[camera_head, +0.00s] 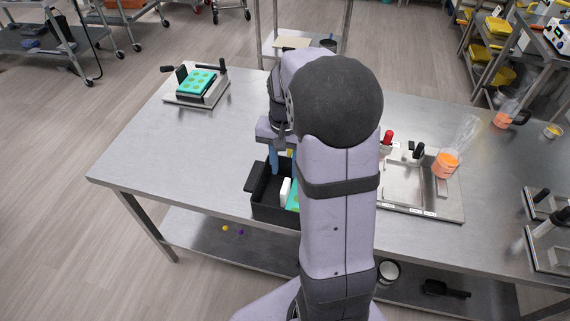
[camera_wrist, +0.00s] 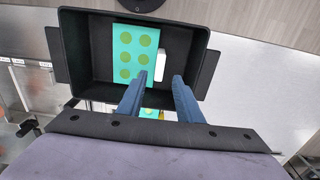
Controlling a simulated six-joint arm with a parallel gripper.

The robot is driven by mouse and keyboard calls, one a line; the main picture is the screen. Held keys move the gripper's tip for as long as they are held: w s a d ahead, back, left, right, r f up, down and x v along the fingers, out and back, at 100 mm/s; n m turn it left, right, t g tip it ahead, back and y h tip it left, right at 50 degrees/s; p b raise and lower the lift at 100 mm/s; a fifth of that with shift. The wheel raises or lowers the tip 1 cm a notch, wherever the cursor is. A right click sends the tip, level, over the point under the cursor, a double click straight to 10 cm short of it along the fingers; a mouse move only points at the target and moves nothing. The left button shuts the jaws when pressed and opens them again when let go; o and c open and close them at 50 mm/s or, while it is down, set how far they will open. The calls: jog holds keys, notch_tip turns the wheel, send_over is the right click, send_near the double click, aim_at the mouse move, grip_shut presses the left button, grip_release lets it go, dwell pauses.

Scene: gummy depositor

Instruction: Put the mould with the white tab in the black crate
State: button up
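A teal mould (camera_wrist: 128,62) with round green cavities lies inside the black crate (camera_wrist: 85,50), with its white tab (camera_wrist: 158,66) at its side. In the head view, part of the mould (camera_head: 294,197) and its white tab (camera_head: 285,191) show inside the crate (camera_head: 263,203); my arm hides the rest. My gripper (camera_wrist: 160,76) is open, its blue fingers apart over the crate, with the tab showing between them in the wrist view. I see no contact with the mould. One finger also shows in the head view (camera_head: 274,162), above the crate.
Another teal mould (camera_head: 196,82) rests on a plate with black handles at the table's far left. The steel table (camera_head: 165,150) is clear left of the crate.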

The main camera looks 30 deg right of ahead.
jog(key=s+a+f+n, duration=0.2)
jog(key=s+a+n, duration=0.7)
jog(key=s+a, duration=0.4)
jog(key=shift+s+f, duration=0.2)
jog(key=shift+s, duration=0.25)
notch_tip(320, 180, down, 12)
jog(key=b, duration=1.2)
jog(key=shift+f+b, duration=0.2)
jog(key=shift+b, duration=0.1)
